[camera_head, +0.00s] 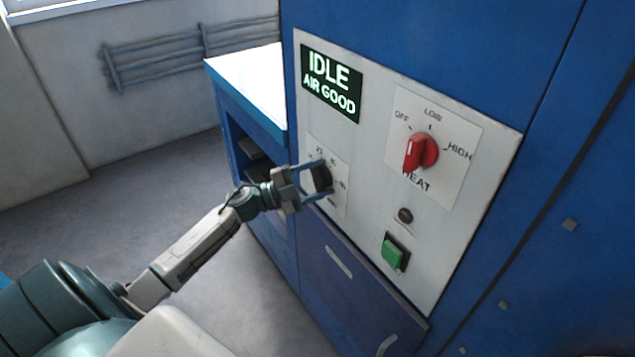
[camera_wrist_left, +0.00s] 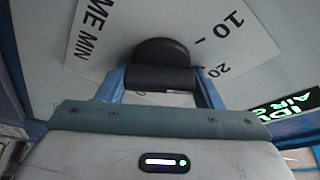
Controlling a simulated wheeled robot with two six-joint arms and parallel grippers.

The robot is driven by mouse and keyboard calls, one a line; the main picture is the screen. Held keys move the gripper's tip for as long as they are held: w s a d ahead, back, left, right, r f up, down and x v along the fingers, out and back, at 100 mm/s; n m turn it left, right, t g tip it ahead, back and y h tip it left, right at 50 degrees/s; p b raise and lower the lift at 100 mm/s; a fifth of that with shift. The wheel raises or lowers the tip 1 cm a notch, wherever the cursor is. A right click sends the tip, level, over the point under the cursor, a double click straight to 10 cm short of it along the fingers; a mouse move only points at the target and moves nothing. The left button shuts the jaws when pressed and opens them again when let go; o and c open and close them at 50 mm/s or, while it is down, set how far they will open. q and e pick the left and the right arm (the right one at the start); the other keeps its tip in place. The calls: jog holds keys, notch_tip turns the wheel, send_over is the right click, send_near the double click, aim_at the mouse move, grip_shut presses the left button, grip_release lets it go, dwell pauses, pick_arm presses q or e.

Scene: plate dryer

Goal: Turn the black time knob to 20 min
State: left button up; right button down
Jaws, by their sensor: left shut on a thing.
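The black time knob (camera_head: 319,178) sits on a small white dial plate at the lower left of the control panel. My left gripper (camera_head: 325,179) is shut on it, with a blue finger on either side. In the left wrist view the knob (camera_wrist_left: 163,52) is a dark round body with a bar between the fingers (camera_wrist_left: 160,88). The dial plate (camera_wrist_left: 100,35) there shows "ME MIN", "10" and "20". The marks 10 and 20 are to the right of the knob. I cannot tell which mark the knob points at. My right gripper is in neither view.
The display (camera_head: 331,83) reads "IDLE AIR GOOD". A red heat knob (camera_head: 421,151), a dark round part (camera_head: 405,216) and a green button (camera_head: 392,253) are on the panel to the right. A white-topped blue cabinet (camera_head: 250,85) stands behind the left arm.

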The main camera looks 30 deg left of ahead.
pick_arm(q)
jog(key=shift+m+g, duration=0.4)
jog(key=shift+m, duration=0.4)
jog(key=shift+f, duration=0.1)
jog(key=o, duration=1)
jog(key=shift+s, duration=0.1)
jog(key=shift+s+a+f+b, duration=0.15)
jog(key=shift+s+a+b, duration=0.1)
jog(key=shift+b, duration=0.15)
jog(key=shift+b+v, duration=1.2)
jog(key=shift+v, duration=3.8)
